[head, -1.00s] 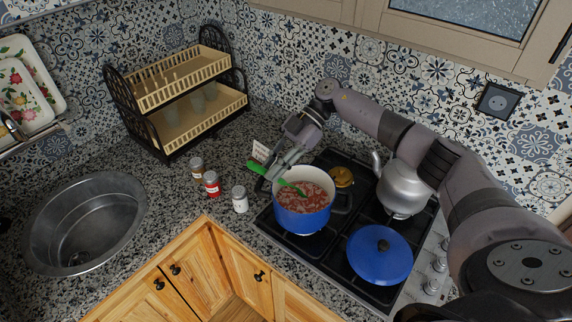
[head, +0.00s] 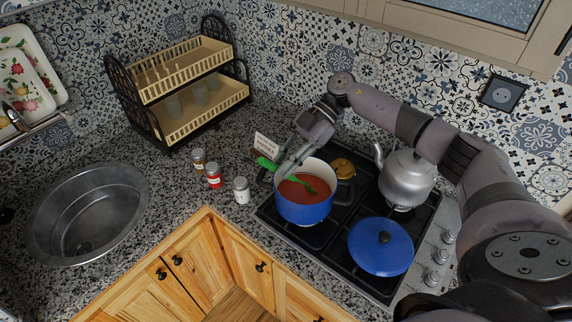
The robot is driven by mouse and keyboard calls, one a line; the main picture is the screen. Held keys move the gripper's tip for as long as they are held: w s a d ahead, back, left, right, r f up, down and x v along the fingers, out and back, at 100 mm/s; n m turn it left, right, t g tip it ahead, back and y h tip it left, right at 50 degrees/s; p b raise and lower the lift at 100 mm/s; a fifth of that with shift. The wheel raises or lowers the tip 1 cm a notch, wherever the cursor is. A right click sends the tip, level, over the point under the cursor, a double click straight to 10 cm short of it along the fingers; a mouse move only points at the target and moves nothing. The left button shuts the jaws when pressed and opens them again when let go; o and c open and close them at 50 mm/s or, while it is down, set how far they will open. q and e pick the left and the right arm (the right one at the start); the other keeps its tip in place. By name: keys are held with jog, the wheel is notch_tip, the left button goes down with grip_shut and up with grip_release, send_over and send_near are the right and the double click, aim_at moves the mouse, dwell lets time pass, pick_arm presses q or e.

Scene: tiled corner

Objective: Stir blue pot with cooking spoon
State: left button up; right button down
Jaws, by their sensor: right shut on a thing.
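The blue pot (head: 304,213) stands on the hob with its lid off, white inside and holding red-orange sauce. The green cooking spoon (head: 266,164) slants across the pot's rim. Its head dips into the sauce and its handle end sticks out past the left rim. My right gripper (head: 284,172) is above the pot's back left rim, shut on the spoon's handle and hiding part of it. The blue lid (head: 381,247) lies on the hob to the right of the pot. My left gripper is not in view.
A grey kettle (head: 406,180) stands right of the pot, under my right arm. Three spice jars (head: 214,176) stand left of the pot near the counter edge. A two-tier rack (head: 180,90) and a sink (head: 86,213) are farther left. A small card (head: 266,143) stands behind the pot.

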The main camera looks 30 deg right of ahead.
jog(key=shift+s+r, duration=0.1)
jog(key=shift+a+r+p, duration=0.4)
jog(key=shift+a+r, duration=0.25)
jog(key=shift+r, duration=0.3)
jog(key=s+a+r, duration=0.1)
jog(key=a+r, duration=0.5)
jog(key=r, duration=0.3)
jog(key=shift+a, duration=0.3)
notch_tip(320, 180, up, 4)
jog(key=shift+s, duration=0.1)
